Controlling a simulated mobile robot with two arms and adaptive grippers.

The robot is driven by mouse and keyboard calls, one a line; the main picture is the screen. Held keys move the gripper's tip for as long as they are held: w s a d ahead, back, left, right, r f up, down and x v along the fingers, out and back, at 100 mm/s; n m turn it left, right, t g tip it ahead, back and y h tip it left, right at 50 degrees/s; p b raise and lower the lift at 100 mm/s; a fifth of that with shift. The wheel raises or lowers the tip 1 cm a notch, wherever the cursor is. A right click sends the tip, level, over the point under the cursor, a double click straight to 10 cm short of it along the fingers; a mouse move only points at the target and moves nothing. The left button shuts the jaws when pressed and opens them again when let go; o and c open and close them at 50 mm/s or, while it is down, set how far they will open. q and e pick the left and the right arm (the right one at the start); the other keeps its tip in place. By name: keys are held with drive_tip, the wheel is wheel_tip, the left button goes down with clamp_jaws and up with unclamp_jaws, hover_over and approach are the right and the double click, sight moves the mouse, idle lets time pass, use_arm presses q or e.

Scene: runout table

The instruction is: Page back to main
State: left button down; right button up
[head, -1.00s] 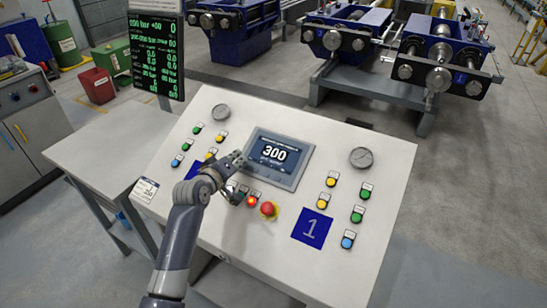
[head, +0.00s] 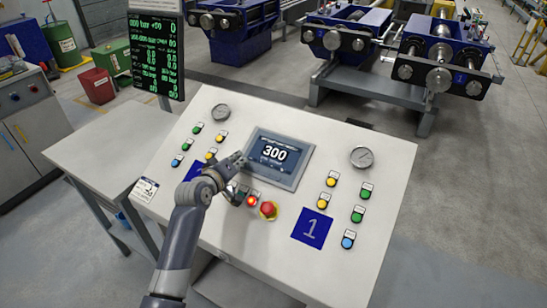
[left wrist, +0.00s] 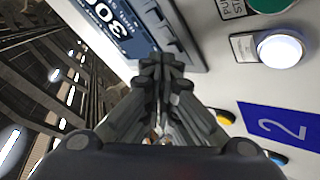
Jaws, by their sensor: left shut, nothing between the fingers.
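A small screen (head: 274,152) in a grey frame is set in the sloped white control panel (head: 330,266). It reads 300 in large white digits on dark blue, with smaller text too small to read. My left gripper (head: 240,160) is shut and empty, its tips by the left edge of the screen's frame. In the left wrist view the shut fingers (left wrist: 165,65) point at the frame beside the screen (left wrist: 115,25); whether they touch cannot be told. The arm hides part of the panel left of the screen. My right gripper is not in view.
A red mushroom button (head: 268,208), a lit red button (head: 252,201) and several coloured buttons surround the screen. Round gauges (head: 361,156) sit on the panel. A tall green-text display (head: 156,55) stands behind left. A bare side table (head: 105,150) is left.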

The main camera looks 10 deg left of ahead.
use_arm(q)
drive_tip(key=shift+w+f, duration=0.15)
drive_tip(key=shift+f, duration=0.2)
idle(0.3)
drive_tip(key=shift+r, duration=0.1)
drive_tip(key=shift+s+r+p, duration=0.25)
drive_tip(key=shift+r+p, duration=0.3)
drive_tip(key=shift+p, duration=0.2)
drive_tip(key=shift+s+r, duration=0.15)
drive_tip(key=shift+p, duration=0.3)
drive_tip(key=r+p, duration=0.1)
drive_tip(key=p, duration=0.1)
drive_tip(key=s+r+p, duration=0.1)
drive_tip(key=r+p, duration=0.1)
drive_tip(key=s+a+r+p, duration=0.1)
drive_tip(key=r+p, duration=0.1)
drive_tip(key=p, duration=0.1)
drive_tip(key=shift+s+r, duration=0.2)
